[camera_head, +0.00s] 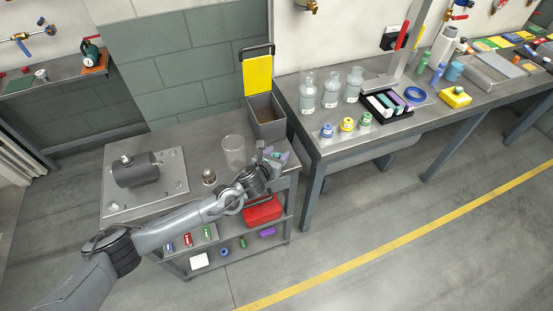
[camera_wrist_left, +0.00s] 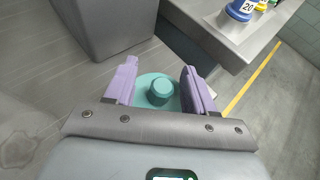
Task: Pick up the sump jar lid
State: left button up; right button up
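The sump jar lid is a flat teal disc with a raised round knob; it shows in the left wrist view (camera_wrist_left: 160,91), between my left gripper's two purple fingers (camera_wrist_left: 160,85). The fingers are apart on either side of the knob, and the gripper hides part of the lid's near edge. In the head view my left gripper (camera_head: 272,156) is low over the right edge of the metal cart, and only a little teal shows beside it. A clear glass jar (camera_head: 233,151) stands open to its left. My right gripper is not in view.
A grey bin (camera_head: 267,117) with a yellow raised lid (camera_head: 257,74) stands just behind the gripper. A small metal part (camera_head: 209,177) and a pump on a plate (camera_head: 136,170) are on the cart (camera_head: 195,140). The workbench to the right holds bottles and small jars.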

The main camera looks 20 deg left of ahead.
pick_arm(q)
jog(key=shift+s+a+f, duration=0.1)
jog(key=shift+s+f, duration=0.05)
jog(key=shift+f, duration=0.35)
grip_shut()
